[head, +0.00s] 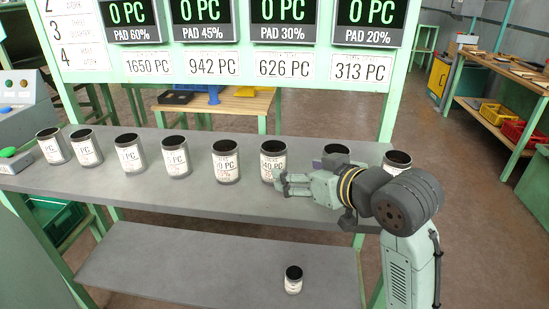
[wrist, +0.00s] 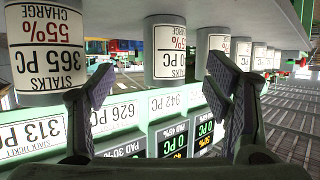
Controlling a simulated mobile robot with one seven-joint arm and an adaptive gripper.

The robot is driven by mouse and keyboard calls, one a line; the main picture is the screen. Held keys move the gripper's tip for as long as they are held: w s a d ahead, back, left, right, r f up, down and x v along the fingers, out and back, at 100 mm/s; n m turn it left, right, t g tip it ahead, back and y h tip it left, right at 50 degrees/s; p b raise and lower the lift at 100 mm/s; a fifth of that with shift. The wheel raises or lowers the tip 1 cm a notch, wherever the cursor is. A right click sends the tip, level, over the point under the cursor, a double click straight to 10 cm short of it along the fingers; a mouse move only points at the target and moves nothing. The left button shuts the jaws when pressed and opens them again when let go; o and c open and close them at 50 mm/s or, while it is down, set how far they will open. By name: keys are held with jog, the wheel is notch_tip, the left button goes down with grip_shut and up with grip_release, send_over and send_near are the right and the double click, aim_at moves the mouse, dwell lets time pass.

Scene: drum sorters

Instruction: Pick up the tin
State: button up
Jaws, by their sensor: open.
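Several dark, open-topped tins with white labels stand upright in a row on the grey upper shelf. My gripper (head: 281,183) is open and empty, low beside the tin with a label ending in "40 PC" (head: 272,162). The wrist view is upside down. There this tin (wrist: 165,50) shows beyond and between my spread fingers (wrist: 160,72), apart from them. A tin labelled "365 PC" (wrist: 45,45) is at the left there. In the head view, my arm partly hides two tins at the right (head: 337,155) (head: 397,161). Another tin (head: 293,280) stands alone on the lower shelf.
The upper shelf (head: 110,188) has bare room in front of the row at the left. The lower shelf (head: 200,270) is mostly clear. A green frame with count displays (head: 205,12) rises behind the row. A control box (head: 22,105) stands at the left.

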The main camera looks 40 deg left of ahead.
aim_at(280, 167)
jog(key=x, duration=0.3)
jog(key=p+x, duration=0.1)
jog(key=x, duration=0.2)
jog(key=p+x, duration=0.1)
jog(key=x, duration=0.3)
jog(key=shift+s+a, duration=0.25)
jog(key=shift+c, duration=0.2)
jog(key=c, duration=1.2)
